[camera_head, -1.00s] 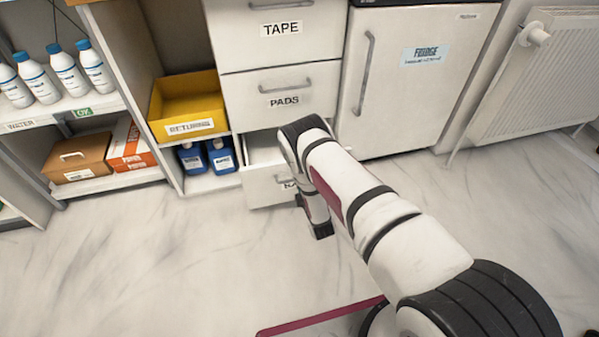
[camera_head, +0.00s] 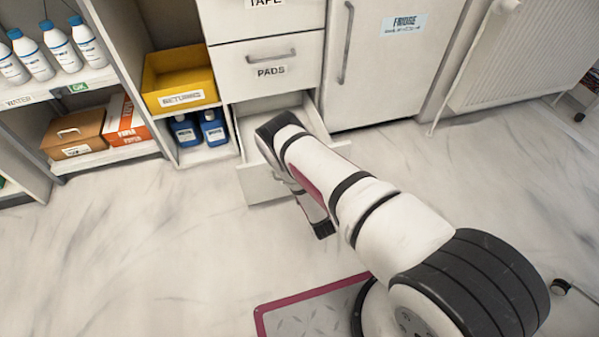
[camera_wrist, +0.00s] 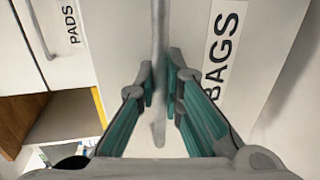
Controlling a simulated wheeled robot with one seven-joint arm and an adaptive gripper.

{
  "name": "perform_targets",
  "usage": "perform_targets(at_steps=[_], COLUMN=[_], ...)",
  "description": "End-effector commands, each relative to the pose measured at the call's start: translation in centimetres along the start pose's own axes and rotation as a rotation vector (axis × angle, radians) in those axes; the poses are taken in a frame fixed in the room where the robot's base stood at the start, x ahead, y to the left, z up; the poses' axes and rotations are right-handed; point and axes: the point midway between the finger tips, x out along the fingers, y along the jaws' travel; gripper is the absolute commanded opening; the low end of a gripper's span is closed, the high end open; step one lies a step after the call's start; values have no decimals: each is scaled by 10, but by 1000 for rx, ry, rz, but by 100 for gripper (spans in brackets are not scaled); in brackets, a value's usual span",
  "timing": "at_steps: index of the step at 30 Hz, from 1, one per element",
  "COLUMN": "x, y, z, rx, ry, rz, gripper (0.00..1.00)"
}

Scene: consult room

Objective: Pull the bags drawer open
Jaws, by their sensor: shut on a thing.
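The bags drawer (camera_head: 262,186) is the lowest drawer of the white cabinet and stands well open. Its inside shows behind my arm in the head view and looks empty where visible. In the wrist view its front carries a "BAGS" label (camera_wrist: 224,50) and a grey bar handle (camera_wrist: 159,50). My gripper (camera_wrist: 160,88) has its fingers on both sides of that handle and is shut on it. In the head view my arm hides the handle, the label and the fingertips.
The pads drawer (camera_head: 266,64) above is shut. The fridge (camera_head: 375,60) stands to the right, its door shut. To the left are a yellow returns bin (camera_head: 180,80), blue bottles (camera_head: 200,128) and shelves with boxes. The marble floor (camera_head: 150,260) before the drawer is clear.

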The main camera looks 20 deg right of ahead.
Motion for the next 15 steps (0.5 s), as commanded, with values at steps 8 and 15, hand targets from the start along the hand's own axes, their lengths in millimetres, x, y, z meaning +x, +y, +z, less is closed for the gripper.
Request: perform_targets(at_steps=[8,15], x=[0,-1], y=[0,0], z=[0,0], rx=[0,0], ry=[0,0], rz=[-1,-1], gripper=[18,18])
